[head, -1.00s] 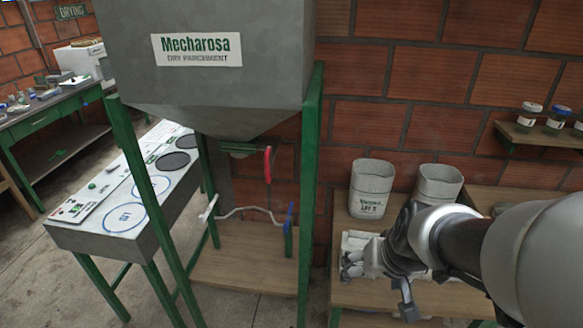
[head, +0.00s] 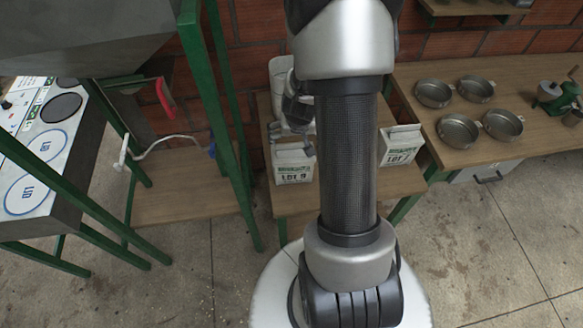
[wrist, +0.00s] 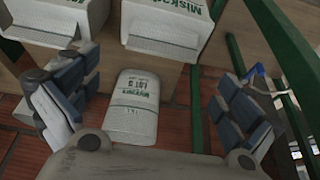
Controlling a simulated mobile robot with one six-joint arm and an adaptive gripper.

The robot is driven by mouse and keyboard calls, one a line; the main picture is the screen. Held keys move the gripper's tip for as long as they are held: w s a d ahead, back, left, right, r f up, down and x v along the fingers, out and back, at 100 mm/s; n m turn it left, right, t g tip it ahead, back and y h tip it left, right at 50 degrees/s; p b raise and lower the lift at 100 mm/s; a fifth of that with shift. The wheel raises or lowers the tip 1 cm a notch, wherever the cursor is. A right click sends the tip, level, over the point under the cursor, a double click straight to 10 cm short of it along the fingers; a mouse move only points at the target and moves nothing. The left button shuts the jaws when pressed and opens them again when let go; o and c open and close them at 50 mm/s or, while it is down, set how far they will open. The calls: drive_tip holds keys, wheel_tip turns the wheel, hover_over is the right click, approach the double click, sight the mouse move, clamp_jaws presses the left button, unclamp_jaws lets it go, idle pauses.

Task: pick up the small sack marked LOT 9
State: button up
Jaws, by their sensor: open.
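The small white sack marked LOT 9 (head: 294,164) stands on the low wooden table in the head view, left of my arm. My gripper (head: 297,110) is just behind and above it, partly hidden by my arm. In the wrist view my gripper (wrist: 148,78) is open, with its fingers wide apart and nothing held. Two white sacks with green print, a left one (wrist: 58,18) and a right one (wrist: 165,28), show at the top edge there. Their lot marks are out of view, so I cannot tell which is LOT 9.
Another small sack (head: 402,146), apparently LOT 7, stands right of my arm. A white container with a lot mark (wrist: 135,103) shows between the fingers, further off. Green hopper legs (head: 222,130) stand to the left. A bench with several round pans (head: 433,93) is at right.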

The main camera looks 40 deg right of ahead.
sight(293, 144)
drive_tip(key=b+x, duration=0.5)
drive_tip(key=x, duration=0.4)
drive_tip(key=shift+w+a+f, duration=0.1)
drive_tip(key=shift+w+f, duration=0.1)
drive_tip(key=shift+f, duration=0.15)
drive_tip(key=shift+r, duration=0.15)
drive_tip(key=c, duration=1.8)
drive_tip(key=shift+r+p, duration=0.2)
drive_tip(key=shift+p, duration=0.15)
